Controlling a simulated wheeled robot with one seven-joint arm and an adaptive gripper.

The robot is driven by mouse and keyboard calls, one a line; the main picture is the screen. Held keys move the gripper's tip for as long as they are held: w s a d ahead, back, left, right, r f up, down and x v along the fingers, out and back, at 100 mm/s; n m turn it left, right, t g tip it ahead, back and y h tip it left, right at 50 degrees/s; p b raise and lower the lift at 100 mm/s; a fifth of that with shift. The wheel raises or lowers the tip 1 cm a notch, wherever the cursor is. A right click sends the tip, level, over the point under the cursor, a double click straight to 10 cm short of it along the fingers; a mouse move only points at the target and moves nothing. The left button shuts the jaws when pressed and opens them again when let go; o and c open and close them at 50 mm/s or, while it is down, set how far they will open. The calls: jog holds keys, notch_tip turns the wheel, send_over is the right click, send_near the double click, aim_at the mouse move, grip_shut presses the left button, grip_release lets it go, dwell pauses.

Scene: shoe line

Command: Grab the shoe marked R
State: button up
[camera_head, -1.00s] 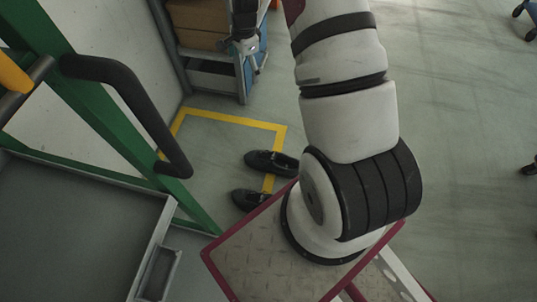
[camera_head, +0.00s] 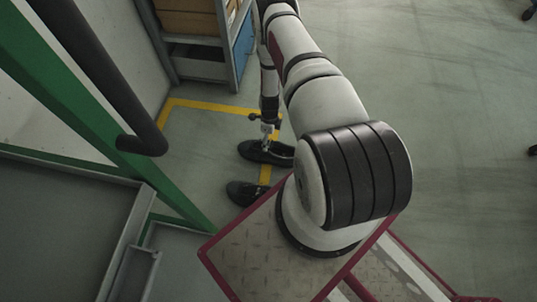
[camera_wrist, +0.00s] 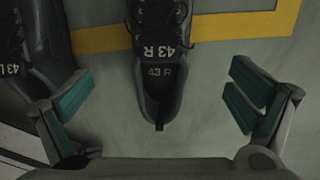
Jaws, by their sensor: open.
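The black shoe marked "43 R" (camera_wrist: 160,50) lies on the floor in the middle of the wrist view, its heel toward my gripper. In the head view it is the upper shoe (camera_head: 262,152). My gripper (camera_wrist: 160,108) is open, with green finger pads to either side of the heel and apart from it. In the head view my gripper (camera_head: 268,136) is right above this shoe. A second black shoe (camera_wrist: 38,40), its mark partly visible as "43 L", lies to the left in the wrist view, near the left finger. It is the lower shoe (camera_head: 245,192) in the head view.
A yellow floor line (camera_head: 200,105) runs past the shoes. A shelf with boxes (camera_head: 190,40) stands beyond them. A green frame with a black handle (camera_head: 148,145) and a grey tray (camera_head: 60,235) are at the left. Open floor (camera_head: 440,120) lies to the right.

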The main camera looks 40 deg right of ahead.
aim_at(269, 149)
notch_tip(269, 149, down, 12)
jog(key=b, duration=0.4)
jog(key=shift+a+r+b, duration=0.15)
jog(key=shift+r+b, duration=0.05)
jog(key=shift+b, duration=0.2)
jog(key=c, duration=1.5)
jog(key=shift+c, duration=0.2)
